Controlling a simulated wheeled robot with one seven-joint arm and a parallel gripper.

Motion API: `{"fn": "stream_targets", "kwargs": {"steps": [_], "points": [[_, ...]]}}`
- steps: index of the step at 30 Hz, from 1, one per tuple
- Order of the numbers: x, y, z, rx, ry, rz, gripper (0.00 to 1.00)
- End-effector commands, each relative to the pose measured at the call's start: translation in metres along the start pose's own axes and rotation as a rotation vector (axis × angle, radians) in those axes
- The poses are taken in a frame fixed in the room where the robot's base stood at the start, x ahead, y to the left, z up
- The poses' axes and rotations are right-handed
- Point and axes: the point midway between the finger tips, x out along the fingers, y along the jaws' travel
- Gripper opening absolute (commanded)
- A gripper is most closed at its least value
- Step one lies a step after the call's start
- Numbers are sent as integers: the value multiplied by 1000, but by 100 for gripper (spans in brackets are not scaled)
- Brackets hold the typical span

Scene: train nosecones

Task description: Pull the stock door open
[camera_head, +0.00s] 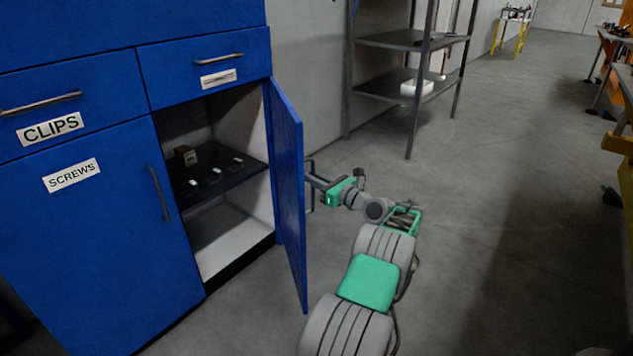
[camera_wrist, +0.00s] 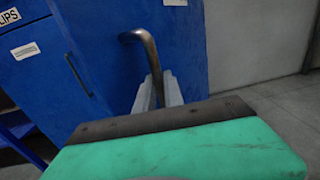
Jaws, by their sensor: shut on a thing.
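The blue stock door (camera_head: 288,190) stands swung wide open at the right side of the blue cabinet's lower opening. Its outer face shows in the wrist view (camera_wrist: 185,50). Its bent metal handle (camera_wrist: 146,50) rises from between the fingers of my gripper (camera_wrist: 158,92). My gripper is shut on the handle. In the head view my gripper (camera_head: 313,179) is at the door's outer side, to its right, and the door partly hides the grip.
Inside the cabinet, a dark shelf (camera_head: 215,183) holds a small brown box (camera_head: 186,156) and small white pieces. The closed SCREWS door (camera_head: 110,240) is left of the opening. A grey metal rack (camera_head: 400,90) stands behind. Floor (camera_head: 480,220) on the right is clear.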

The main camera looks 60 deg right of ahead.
Motion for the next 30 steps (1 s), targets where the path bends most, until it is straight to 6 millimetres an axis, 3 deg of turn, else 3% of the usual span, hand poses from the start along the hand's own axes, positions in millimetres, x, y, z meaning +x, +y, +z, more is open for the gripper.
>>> {"fn": "stream_targets", "kwargs": {"steps": [14, 15, 22, 30], "points": [[6, 1, 2, -3, -2, 17, 0], [6, 1, 2, -3, -2, 17, 14], [3, -2, 1, -2, -1, 12, 33], [0, -3, 1, -1, -1, 10, 34]]}}
